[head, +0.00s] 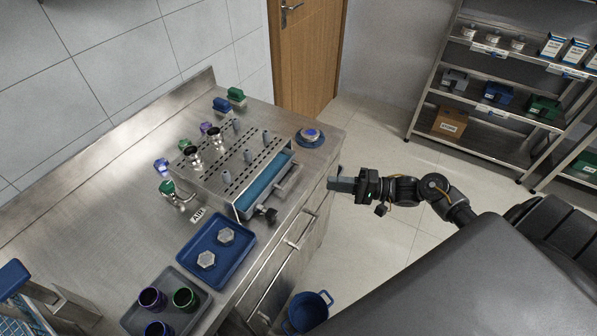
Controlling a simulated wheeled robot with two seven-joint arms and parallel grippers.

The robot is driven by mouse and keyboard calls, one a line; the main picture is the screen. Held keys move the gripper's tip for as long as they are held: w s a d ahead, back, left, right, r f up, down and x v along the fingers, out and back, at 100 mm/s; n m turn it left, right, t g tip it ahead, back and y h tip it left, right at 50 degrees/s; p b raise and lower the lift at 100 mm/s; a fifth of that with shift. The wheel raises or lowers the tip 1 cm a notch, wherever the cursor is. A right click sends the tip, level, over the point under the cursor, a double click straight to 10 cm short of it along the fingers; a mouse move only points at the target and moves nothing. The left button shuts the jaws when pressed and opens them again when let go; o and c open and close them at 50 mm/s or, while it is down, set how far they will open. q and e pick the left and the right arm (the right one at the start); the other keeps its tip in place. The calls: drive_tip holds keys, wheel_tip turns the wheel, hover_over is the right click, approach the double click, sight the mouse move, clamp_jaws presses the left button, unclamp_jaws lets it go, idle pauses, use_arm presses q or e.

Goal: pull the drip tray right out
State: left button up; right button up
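The drip tray (264,184) shows as a long blue strip in the front of a perforated steel rack on the steel counter. A grey bar handle (287,184) runs along its front, towards the counter's edge. My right gripper (334,182) reaches in from the right, just off the counter's front edge. It points left at the handle, with a clear gap between them. Its fingers overlap from this angle, so how far apart they are is unclear. I see nothing held in it. My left gripper is not in view.
The rack (212,160) carries steel cups and grey pegs. A blue tray (217,250) with two hexagonal pieces and a grey tray (187,326) with cups stand nearer. A round blue dish (311,142) sits beyond the rack. A blue bucket (308,312) stands on the floor.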

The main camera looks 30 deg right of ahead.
sight(295, 177)
drive_tip(key=shift+y, duration=0.3)
drive_tip(key=x, duration=0.3)
drive_tip(key=p+x, duration=0.1)
drive_tip(key=x, duration=0.2)
drive_tip(key=r+p+x, duration=0.1)
drive_tip(key=x, duration=0.2)
drive_tip(key=shift+a+r, duration=0.1)
drive_tip(key=shift+a, duration=0.15)
drive_tip(key=shift+x, duration=0.75)
clamp_jaws()
